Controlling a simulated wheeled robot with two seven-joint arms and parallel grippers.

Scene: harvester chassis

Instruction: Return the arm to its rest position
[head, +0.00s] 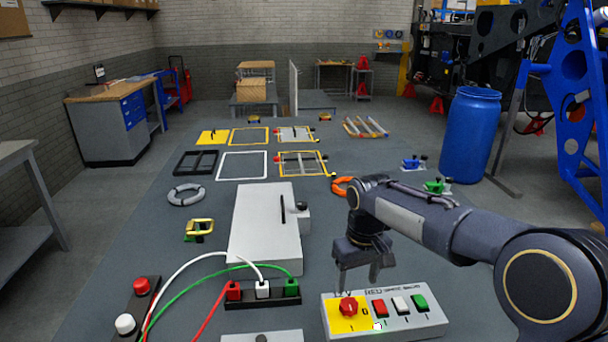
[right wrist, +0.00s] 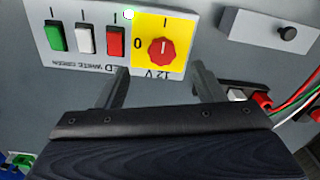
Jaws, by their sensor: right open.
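My right arm comes in from the right in the head view, with its gripper (head: 358,280) pointing down above the control box (head: 398,331). The gripper is open and empty; its two spread fingers also show in the right wrist view (right wrist: 160,78). The box has a red knob (head: 348,307) on a yellow panel, which also shows in the right wrist view (right wrist: 161,49), just beyond the fingertips. The fingers appear apart from the knob. Beside it are red (right wrist: 116,41), white (right wrist: 85,39) and green (right wrist: 56,37) switches. My left gripper is not in view.
A white box (head: 262,225) stands left of the gripper. A socket block (head: 263,296) with red, white and green cables lies in front of it. An orange ring (head: 341,186) lies behind my arm. A blue barrel (head: 470,135) stands at right.

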